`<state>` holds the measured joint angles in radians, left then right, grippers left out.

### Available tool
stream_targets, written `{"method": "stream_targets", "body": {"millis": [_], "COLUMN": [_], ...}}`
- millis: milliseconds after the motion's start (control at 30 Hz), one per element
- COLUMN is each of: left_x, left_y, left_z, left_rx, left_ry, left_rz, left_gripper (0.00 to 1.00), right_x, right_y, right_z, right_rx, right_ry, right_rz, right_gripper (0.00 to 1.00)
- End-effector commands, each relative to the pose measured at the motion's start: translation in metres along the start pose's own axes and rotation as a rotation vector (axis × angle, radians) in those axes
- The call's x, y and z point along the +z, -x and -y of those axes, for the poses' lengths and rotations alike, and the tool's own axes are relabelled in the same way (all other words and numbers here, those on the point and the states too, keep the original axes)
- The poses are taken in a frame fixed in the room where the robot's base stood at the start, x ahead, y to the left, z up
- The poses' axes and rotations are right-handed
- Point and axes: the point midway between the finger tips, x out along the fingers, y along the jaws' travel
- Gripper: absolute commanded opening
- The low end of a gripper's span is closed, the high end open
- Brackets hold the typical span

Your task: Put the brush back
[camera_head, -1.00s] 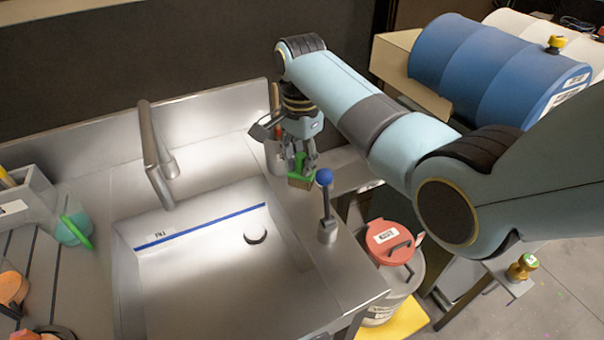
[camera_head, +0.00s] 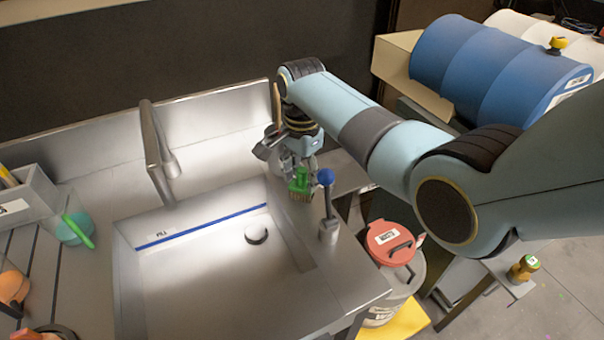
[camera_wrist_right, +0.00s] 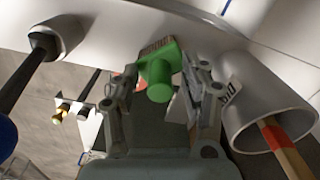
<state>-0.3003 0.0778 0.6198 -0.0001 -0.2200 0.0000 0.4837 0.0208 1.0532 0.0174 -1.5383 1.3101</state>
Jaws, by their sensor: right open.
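The green brush (camera_head: 301,182) with brown bristles rests upright on the right rim of the sink (camera_head: 345,282), bristles down. My right gripper (camera_head: 300,166) is above and behind it, fingers apart. In the right wrist view, the green handle (camera_wrist_right: 158,80) shows between the open fingers (camera_wrist_right: 152,85), with a gap visible on the left; contact on the right cannot be told. A metal cup (camera_wrist_right: 262,105) holding a red and wooden handle (camera_wrist_right: 283,145) stands close beside the right finger. In the head view the cup is mostly hidden behind my wrist. My left gripper is not in view.
A blue-knobbed lever (camera_head: 327,205) stands just right of the brush. The faucet (camera_head: 158,155) rises behind the empty basin (camera_head: 205,275). A red-lidded bucket (camera_head: 390,240) is below the sink's right edge. A grey holder (camera_head: 28,195) is at far left.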

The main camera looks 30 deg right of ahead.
Motion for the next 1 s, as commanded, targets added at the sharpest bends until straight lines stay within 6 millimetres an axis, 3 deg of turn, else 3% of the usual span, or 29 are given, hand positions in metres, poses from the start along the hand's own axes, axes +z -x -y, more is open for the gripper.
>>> {"method": "stream_targets", "body": {"millis": [233,500,700,1000], "left_x": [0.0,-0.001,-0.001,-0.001], "left_y": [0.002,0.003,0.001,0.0], "left_z": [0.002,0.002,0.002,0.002], "left_rx": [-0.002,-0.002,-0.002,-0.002], "left_ry": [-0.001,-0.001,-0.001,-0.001], "left_rz": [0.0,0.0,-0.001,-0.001], "left_gripper": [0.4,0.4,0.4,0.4], "right_x": [0.0,-0.001,-0.001,0.0], "right_y": [0.019,0.079,0.112,0.123], "right_z": [0.001,0.001,0.001,0.0], "right_rx": [-0.003,-0.005,-0.003,0.0], "right_ry": [0.0,0.0,0.0,0.0], "right_rz": [-0.001,-0.002,-0.001,0.0], "right_gripper": [0.45,0.45,0.45,0.45]}}
